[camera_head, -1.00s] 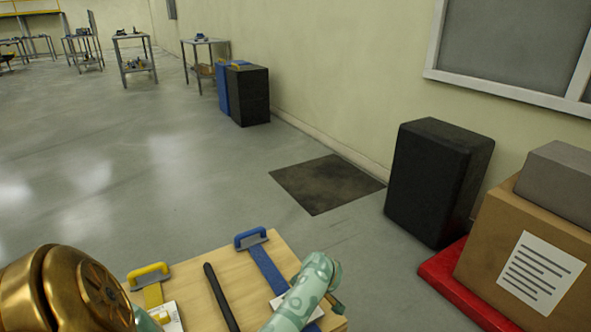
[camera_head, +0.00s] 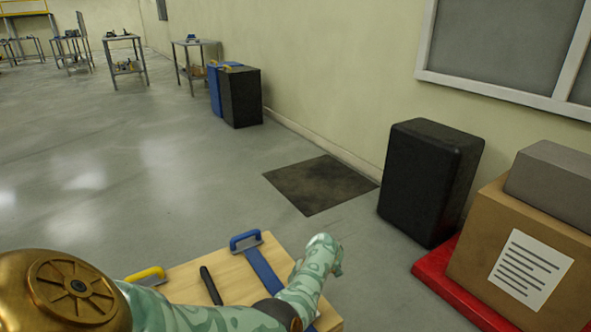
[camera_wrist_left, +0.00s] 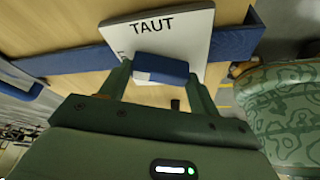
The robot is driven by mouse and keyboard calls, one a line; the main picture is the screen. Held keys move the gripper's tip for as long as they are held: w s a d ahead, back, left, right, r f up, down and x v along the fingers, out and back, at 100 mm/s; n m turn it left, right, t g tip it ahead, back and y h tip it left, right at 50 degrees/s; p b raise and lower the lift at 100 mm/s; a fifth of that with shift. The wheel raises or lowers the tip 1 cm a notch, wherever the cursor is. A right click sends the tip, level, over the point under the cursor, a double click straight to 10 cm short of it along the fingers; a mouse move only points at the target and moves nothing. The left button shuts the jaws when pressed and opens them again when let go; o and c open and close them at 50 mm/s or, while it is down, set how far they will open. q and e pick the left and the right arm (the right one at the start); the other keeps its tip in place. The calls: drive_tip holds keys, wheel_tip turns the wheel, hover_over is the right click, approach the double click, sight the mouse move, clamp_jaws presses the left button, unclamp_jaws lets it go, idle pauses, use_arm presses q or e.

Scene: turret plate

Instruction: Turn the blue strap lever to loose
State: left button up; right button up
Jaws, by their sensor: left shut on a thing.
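In the left wrist view, the blue lever's block-shaped handle (camera_wrist_left: 160,68) sits between the two green fingers of my left gripper (camera_wrist_left: 161,76), which is shut on it. Behind it is a white card (camera_wrist_left: 185,42) printed TAUT. A second mark on the card is mostly hidden by a finger. The blue strap (camera_wrist_left: 85,60) runs across the wood behind the card. In the head view, the strap (camera_head: 262,268) runs from a blue buckle (camera_head: 246,241) on the wooden plate (camera_head: 190,275). My patterned arm hides the lever and gripper there. My right gripper is not in view.
A yellow buckle (camera_head: 148,274) and a black bar (camera_head: 211,285) are on the plate left of the blue strap. A black case (camera_head: 430,180), a red base (camera_head: 450,285) and a cardboard box (camera_head: 525,245) stand at right.

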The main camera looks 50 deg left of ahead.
use_arm(q)
drive_tip(key=shift+a+n+g+h+b, duration=0.1)
drive_tip(key=shift+n+g+h+b, duration=0.25)
drive_tip(key=shift+n, duration=0.85)
drive_tip(key=shift+n+g+h+b, duration=0.15)
drive_tip(key=shift+n+h, duration=0.4)
drive_tip(key=shift+n, duration=0.65)
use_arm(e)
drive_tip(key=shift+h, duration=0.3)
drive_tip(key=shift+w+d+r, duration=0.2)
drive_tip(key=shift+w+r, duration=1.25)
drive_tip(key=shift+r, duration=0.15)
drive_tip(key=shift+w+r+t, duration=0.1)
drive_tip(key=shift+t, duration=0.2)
use_arm(q)
drive_tip(key=o, duration=1)
